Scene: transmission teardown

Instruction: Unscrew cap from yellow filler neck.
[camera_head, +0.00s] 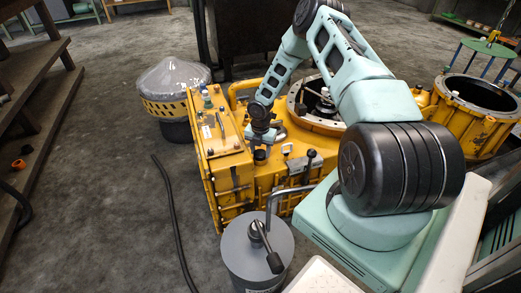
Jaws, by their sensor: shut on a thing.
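The yellow transmission housing (215,172) stands on the floor in the middle of the head view. My gripper (261,147) points down at the housing's top, beside the raised yellow box on its left. It is shut on a small dark cap (260,156) directly below it. The yellow filler neck is hardly visible under the cap and gripper. I cannot tell whether the cap is still seated on the neck or lifted clear. The fingertips are small and dark in this view.
A grey drum (240,262) with a bent pipe and black lever stands in front. A black hose (171,205) lies on the floor at left. A plastic-covered part (172,78) stands behind left. An open yellow casing (460,112) stands at right. Wooden shelves (42,120) line the left edge.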

